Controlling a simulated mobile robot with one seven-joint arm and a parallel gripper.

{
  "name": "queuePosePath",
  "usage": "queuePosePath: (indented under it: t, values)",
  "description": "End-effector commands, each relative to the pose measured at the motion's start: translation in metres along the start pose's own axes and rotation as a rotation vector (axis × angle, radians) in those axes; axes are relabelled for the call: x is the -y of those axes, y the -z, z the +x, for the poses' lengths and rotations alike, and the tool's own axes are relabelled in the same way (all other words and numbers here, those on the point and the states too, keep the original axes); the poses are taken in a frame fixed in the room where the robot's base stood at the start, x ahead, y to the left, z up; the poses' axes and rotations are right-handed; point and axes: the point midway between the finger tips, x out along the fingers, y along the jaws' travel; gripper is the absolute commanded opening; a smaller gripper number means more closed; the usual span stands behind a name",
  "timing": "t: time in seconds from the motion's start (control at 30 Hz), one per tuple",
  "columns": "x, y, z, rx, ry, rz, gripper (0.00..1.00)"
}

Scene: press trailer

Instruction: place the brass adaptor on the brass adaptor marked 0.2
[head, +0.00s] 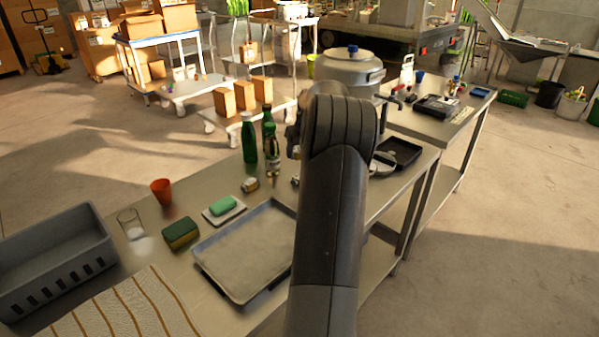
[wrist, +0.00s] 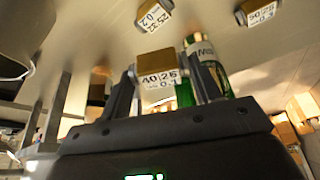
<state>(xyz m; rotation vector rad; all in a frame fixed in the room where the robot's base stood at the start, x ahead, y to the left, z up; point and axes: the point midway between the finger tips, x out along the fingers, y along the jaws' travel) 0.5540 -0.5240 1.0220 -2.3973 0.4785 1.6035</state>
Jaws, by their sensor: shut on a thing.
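My gripper (wrist: 166,88) is shut on a brass adaptor (wrist: 157,62) with a white label reading about 40, 25 and 0.1. It is held between the fingertips, apart from the other adaptors in the wrist view. The brass adaptor marked 0.2 (wrist: 153,16) sits on the steel table beyond it, at the top of the wrist view. A third adaptor (wrist: 258,10) is at the top right, its mark hard to read. In the head view my arm hides most of the gripper. One small adaptor (head: 250,185) stands on the table there; its mark is unreadable.
Green bottles (head: 249,138) stand close to my gripper. A soap dish (head: 224,212), sponge (head: 180,235), metal tray (head: 243,252) and orange cup (head: 161,191) are on the near table. A large pot (head: 354,70) and black tray (head: 402,152) are beyond my arm.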

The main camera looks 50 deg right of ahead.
Motion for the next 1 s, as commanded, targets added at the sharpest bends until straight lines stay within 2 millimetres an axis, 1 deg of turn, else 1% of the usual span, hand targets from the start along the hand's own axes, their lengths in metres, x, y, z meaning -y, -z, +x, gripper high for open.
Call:
queuePosePath:
  t: [0.03, 0.1, 0.27, 0.33, 0.53, 0.6, 0.93, 0.97, 1.0]
  values:
    - [0.000, -0.003, 0.008, 0.002, 0.001, 0.000, 0.32]
    - [0.001, -0.007, 0.016, 0.001, 0.001, 0.000, 0.32]
    - [0.001, -0.010, 0.026, -0.001, 0.000, 0.000, 0.32]
    - [0.001, -0.014, 0.034, 0.001, 0.001, 0.000, 0.32]
    - [0.001, -0.026, 0.064, 0.001, 0.001, -0.001, 0.32]
    - [0.001, -0.027, 0.067, -0.001, 0.000, -0.001, 0.32]
    - [0.001, -0.028, 0.070, -0.001, 0.000, -0.001, 0.32]
    - [0.001, -0.029, 0.070, -0.001, 0.000, -0.001, 0.59]
    - [0.001, -0.028, 0.070, -0.001, 0.000, -0.001, 0.63]
